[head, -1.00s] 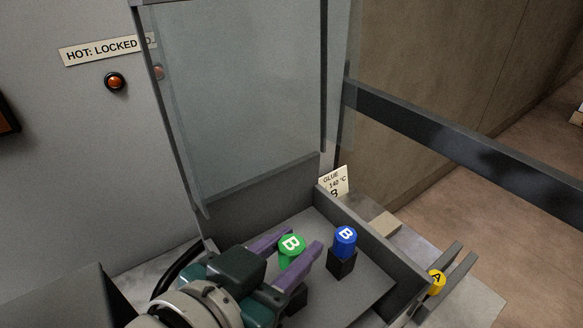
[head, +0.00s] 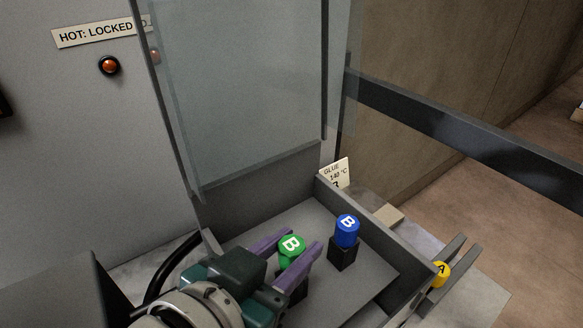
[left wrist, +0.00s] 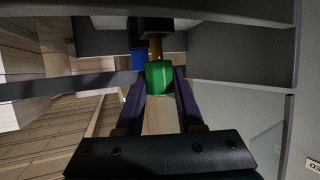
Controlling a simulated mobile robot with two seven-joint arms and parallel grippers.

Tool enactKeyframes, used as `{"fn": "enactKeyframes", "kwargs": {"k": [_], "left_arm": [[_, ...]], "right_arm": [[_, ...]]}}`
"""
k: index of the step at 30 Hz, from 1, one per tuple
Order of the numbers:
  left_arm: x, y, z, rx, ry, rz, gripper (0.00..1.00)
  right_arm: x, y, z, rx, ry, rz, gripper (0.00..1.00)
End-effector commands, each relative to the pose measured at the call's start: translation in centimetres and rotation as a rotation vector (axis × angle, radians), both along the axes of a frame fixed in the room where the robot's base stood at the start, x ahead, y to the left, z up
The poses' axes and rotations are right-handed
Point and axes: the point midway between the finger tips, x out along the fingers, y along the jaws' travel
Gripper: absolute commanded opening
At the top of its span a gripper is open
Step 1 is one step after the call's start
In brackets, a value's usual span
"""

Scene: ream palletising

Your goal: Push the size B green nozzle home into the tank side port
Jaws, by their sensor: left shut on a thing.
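The green nozzle (head: 292,247), marked B on its top, is between the purple fingers of my left gripper (head: 298,250) in the head view. The gripper is shut on it, over the grey tray near a black block. In the left wrist view the green nozzle (left wrist: 159,78) sits between the fingertips (left wrist: 160,80), with a brass-coloured stem beyond it. I cannot make out the tank side port in either view. My right gripper is not in view.
A blue nozzle (head: 347,231) marked B stands on a black block in the tray (head: 283,220). A yellow nozzle (head: 440,273) marked A sits in a side holder. A clear panel (head: 250,90) rises behind the tray, near a "HOT: LOCKED" sign (head: 95,31) and a glue label (head: 336,173).

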Motion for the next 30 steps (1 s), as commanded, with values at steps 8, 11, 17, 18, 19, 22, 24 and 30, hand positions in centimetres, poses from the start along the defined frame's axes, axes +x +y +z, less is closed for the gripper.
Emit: {"fn": "enactKeyframes", "kwargs": {"k": [8,11,17,18,19,22,24,30], "left_arm": [[0.0,0.0,-0.8,-0.001,-0.001,0.000,0.00],[0.0,0.0,-1.1,0.000,0.000,0.000,0.00],[0.0,0.0,-1.6,0.000,0.000,0.000,0.00],[0.0,0.0,-1.7,0.000,0.000,0.000,0.00],[0.0,0.0,-1.7,0.000,0.000,0.000,0.00],[0.0,0.0,-2.0,0.000,0.000,0.000,0.00],[0.0,0.0,-2.2,0.000,0.000,0.000,0.00],[0.0,0.0,-2.4,0.000,0.000,0.000,0.40]], "right_arm": [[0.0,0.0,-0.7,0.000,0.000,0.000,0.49],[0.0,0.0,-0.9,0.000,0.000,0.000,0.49],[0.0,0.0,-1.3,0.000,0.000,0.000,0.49],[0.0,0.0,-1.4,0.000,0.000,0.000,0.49],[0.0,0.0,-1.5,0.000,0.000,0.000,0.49],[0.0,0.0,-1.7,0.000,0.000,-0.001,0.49],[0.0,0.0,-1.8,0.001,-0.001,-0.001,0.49],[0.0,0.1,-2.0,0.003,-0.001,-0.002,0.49]]}}
